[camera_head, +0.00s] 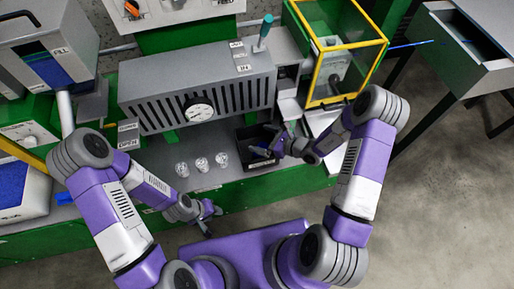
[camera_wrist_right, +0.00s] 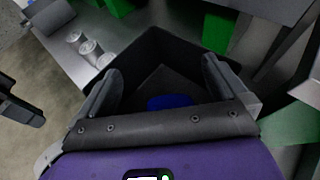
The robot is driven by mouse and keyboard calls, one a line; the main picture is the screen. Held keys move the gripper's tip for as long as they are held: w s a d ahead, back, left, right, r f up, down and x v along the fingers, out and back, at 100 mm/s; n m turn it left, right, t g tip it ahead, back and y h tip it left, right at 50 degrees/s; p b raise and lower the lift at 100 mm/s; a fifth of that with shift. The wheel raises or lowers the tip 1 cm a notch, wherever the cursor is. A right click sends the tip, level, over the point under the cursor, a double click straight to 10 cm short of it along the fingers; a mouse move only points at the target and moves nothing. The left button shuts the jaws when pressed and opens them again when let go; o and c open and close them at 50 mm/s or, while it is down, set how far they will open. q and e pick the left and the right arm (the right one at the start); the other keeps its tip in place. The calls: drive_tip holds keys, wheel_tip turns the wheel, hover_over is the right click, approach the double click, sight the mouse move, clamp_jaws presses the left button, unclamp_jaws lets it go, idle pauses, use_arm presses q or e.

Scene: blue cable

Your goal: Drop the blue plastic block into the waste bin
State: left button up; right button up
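A black open-topped bin (camera_head: 243,137) stands on the bench in front of the grey slotted machine; it also shows in the right wrist view (camera_wrist_right: 155,45). My right gripper (camera_head: 270,148) is over this bin. Its two fingers (camera_wrist_right: 160,80) are wide apart. A blue block (camera_wrist_right: 170,101) shows low between them, apart from both fingers, seemingly inside the bin; its lower part is hidden by the gripper's body. In the head view a small blue patch (camera_head: 261,151) shows in the bin. My left gripper (camera_head: 211,217) is at the bench's front edge, fingers apart and empty.
Several clear glass or metal cups (camera_head: 201,163) stand on the bench left of the bin. A yellow-framed box (camera_head: 345,45) stands behind and to the right. A grey drawer table (camera_head: 470,45) is at far right.

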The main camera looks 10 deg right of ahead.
drive_tip(key=p+v, duration=0.1)
drive_tip(key=v, duration=0.6)
drive_tip(key=shift+s+d, duration=0.2)
drive_tip(key=shift+s, duration=0.1)
